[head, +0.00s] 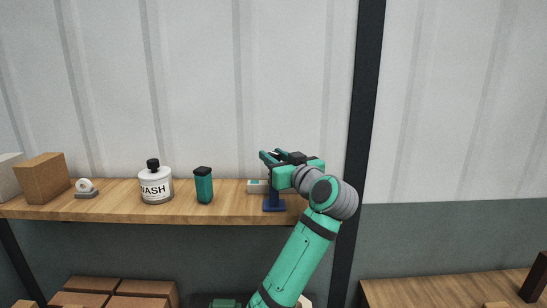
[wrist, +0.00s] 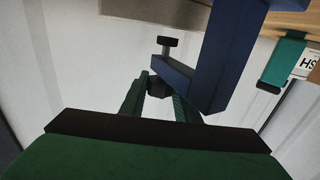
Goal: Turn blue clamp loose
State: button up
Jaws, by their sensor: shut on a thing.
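The blue clamp (head: 274,204) stands upright at the front edge of the wooden shelf, partly hidden by my gripper. In the wrist view the clamp (wrist: 212,65) shows a thick blue post and a short arm carrying a grey screw (wrist: 168,50) with a dark disc on its end. A dark knob (wrist: 157,85) sits at the screw's other end. My gripper (head: 267,156) is above the clamp. In the wrist view its two ribbed green fingers (wrist: 159,95) are shut on the knob, one on each side.
On the shelf (head: 110,206), left of the clamp, stand a green canister (head: 203,186), a white wash bottle (head: 155,186), a tape dispenser (head: 86,189) and a brown box (head: 42,179). A small pale box (head: 257,186) is close beside the clamp. A dark post (head: 364,120) rises to the right.

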jog(key=n+g+y, duration=0.3)
jog(key=y, duration=0.1)
jog(key=shift+d+n+y, duration=0.15)
jog(key=shift+n+y, duration=0.15)
jog(key=shift+y, duration=0.1)
jog(key=n+g+y, duration=0.2)
jog(key=g, duration=0.1)
jog(key=n+g+y, duration=0.2)
jog(key=n+g, duration=0.1)
jog(key=g, duration=0.1)
jog(key=shift+n+g+y, duration=0.3)
jog(key=o, duration=1.1)
jog(key=shift+a, duration=0.2)
jog(key=shift+c, duration=0.2)
jog(key=v, duration=1.1)
